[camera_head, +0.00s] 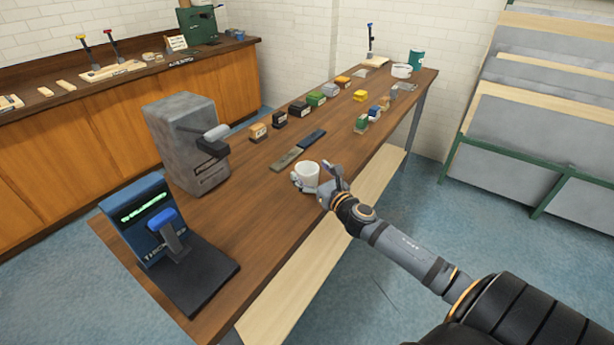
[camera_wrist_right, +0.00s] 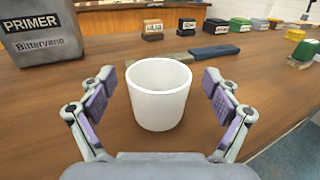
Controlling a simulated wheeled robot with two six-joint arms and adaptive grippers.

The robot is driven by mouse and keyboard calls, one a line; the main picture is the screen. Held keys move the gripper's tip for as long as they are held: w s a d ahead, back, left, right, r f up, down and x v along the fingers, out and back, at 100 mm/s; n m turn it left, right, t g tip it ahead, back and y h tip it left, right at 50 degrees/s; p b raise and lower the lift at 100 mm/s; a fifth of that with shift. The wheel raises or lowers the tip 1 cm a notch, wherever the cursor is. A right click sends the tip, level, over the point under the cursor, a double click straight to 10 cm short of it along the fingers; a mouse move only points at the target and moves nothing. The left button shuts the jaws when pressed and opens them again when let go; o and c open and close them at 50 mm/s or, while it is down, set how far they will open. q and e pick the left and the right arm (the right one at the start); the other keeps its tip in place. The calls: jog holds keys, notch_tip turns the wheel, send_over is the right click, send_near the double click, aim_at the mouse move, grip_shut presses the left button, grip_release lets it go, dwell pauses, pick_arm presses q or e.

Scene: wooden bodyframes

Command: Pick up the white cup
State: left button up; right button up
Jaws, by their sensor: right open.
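The white cup (camera_head: 307,174) stands upright on the wooden table (camera_head: 262,205), near its right edge in the head view. In the right wrist view the white cup (camera_wrist_right: 159,94) is centred between the two fingers. My right gripper (camera_head: 318,178) is at the cup, with a finger on either side of it. The right gripper (camera_wrist_right: 158,103) is open, with gaps between its pads and the cup's sides. The cup's inside looks empty. My left gripper is not in view.
A grey machine (camera_head: 187,143) and a blue device on a black base (camera_head: 160,232) stand left of the cup. Two flat bars (camera_head: 298,149) lie just behind it. Several small coloured boxes (camera_head: 299,108) line the table further back. Bare tabletop surrounds the cup.

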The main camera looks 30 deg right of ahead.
jog(key=shift+w+a, duration=0.1)
jog(key=c, duration=1.4)
